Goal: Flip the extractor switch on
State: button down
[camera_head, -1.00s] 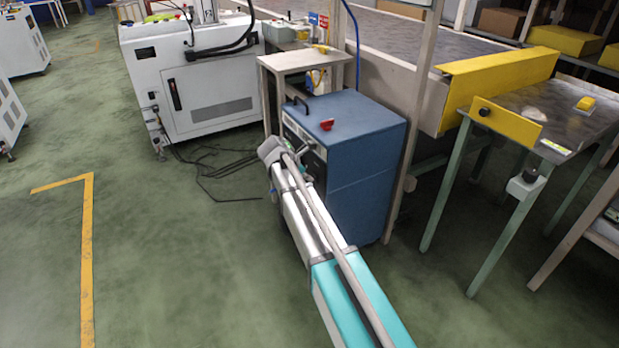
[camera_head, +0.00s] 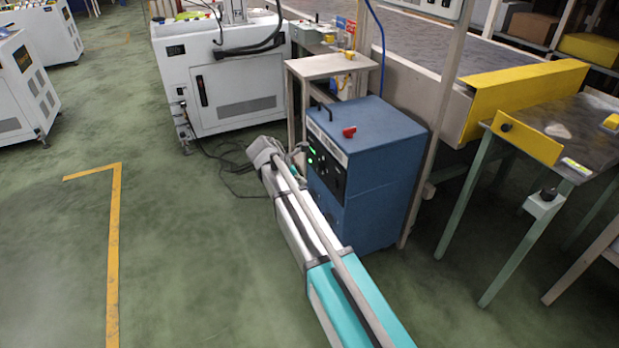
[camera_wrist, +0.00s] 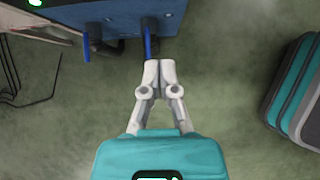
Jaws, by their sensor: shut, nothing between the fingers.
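The blue extractor cabinet (camera_head: 375,150) stands on the floor beside the conveyor. Its dark front panel (camera_head: 325,165) shows green lights, and a green light also shows at the top left of the wrist view. A red knob (camera_head: 349,132) and a black handle are on its top. I cannot make out which part is the switch. My gripper (camera_wrist: 160,64) is shut and empty. In the wrist view its tips point at the lower edge of a blue cabinet face (camera_wrist: 120,14), close to blue levers (camera_wrist: 147,40).
A white machine cabinet (camera_head: 225,85) stands behind, with black cables on the floor. A wooden stand (camera_head: 330,66) and a conveyor with a yellow guard (camera_head: 525,90) are right of it. Green floor is open at left, with a yellow line (camera_head: 115,240).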

jog(key=shift+s+a+r+p, duration=0.3)
jog(key=shift+a+r, duration=0.15)
jog(key=shift+a, duration=0.1)
jog(key=shift+d, duration=0.1)
jog(key=s+d+f+m+g+y, duration=0.2)
jog(key=s+d+m+y, duration=0.2)
jog(key=s+d+m, duration=0.65)
jog(key=s+d+f+m+g+y, duration=0.1)
jog(key=s+d+f+m+y, duration=0.15)
jog(key=s+d+m, duration=0.85)
jog(key=s+a+r+p, duration=0.1)
jog(key=s+r+p, duration=0.1)
jog(key=r+p, duration=1.6)
jog(key=s+a+r+m+p, duration=0.1)
jog(key=s+a+r+p, duration=0.1)
jog(key=r+p, duration=1.6)
jog(key=shift+r+y, duration=0.35)
jog(key=shift+r, duration=0.05)
jog(key=shift+a, duration=0.1)
